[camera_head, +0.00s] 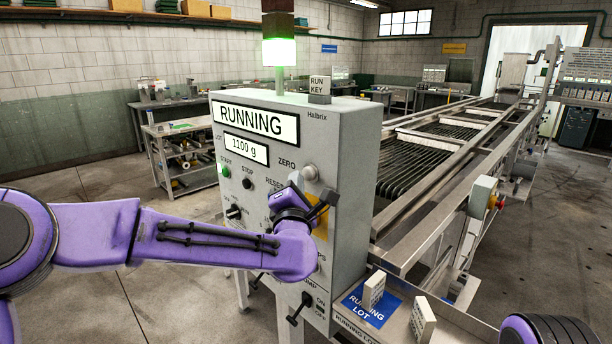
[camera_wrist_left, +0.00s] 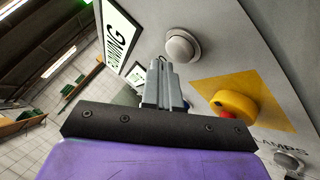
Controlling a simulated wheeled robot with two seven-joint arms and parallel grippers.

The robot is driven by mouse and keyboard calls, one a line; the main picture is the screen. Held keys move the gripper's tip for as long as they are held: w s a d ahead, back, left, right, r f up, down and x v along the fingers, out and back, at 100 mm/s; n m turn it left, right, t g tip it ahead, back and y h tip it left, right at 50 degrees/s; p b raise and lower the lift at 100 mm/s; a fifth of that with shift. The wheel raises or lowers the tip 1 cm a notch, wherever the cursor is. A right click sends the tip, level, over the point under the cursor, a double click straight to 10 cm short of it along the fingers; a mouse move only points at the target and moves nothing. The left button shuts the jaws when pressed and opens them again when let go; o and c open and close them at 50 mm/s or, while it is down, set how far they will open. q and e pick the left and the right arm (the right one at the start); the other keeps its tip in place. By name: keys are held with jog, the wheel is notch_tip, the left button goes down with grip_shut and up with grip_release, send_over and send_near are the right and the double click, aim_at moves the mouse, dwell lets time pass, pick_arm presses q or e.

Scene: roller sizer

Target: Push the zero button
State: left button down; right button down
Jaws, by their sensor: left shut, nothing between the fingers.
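The zero button is a round pale grey knob (camera_head: 310,172) at the right of the control box face, beside the label ZERO. It also shows in the left wrist view as a grey-white dome (camera_wrist_left: 182,47). My left gripper (camera_head: 328,197) is in front of the panel, a little below and right of the button in the head view. In the left wrist view its closed fingers (camera_wrist_left: 160,68) point toward the panel, just beside the button, with nothing held. I cannot tell whether the tips touch the panel. My right gripper is out of view.
The control box (camera_head: 350,130) reads RUNNING and 1100 g. A green start button (camera_head: 226,171) and black stop button (camera_head: 247,184) are left of my gripper. A yellow-collared red button (camera_wrist_left: 233,106) is close beside my fingers. The roller conveyor (camera_head: 440,150) runs behind.

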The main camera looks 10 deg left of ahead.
pick_arm(q)
jog(key=shift+w+d, duration=0.2)
jog(key=shift+w+d, duration=0.25)
jog(key=shift+w, duration=0.1)
dwell(0.8)
dwell(0.3)
jog(key=shift+s+a+b, duration=0.5)
jog(key=shift+s+a, duration=0.05)
jog(key=shift+s, duration=0.15)
jog(key=s+a+b, duration=0.1)
jog(key=s, duration=0.1)
jog(key=s+a, duration=0.2)
jog(key=shift+b, duration=0.4)
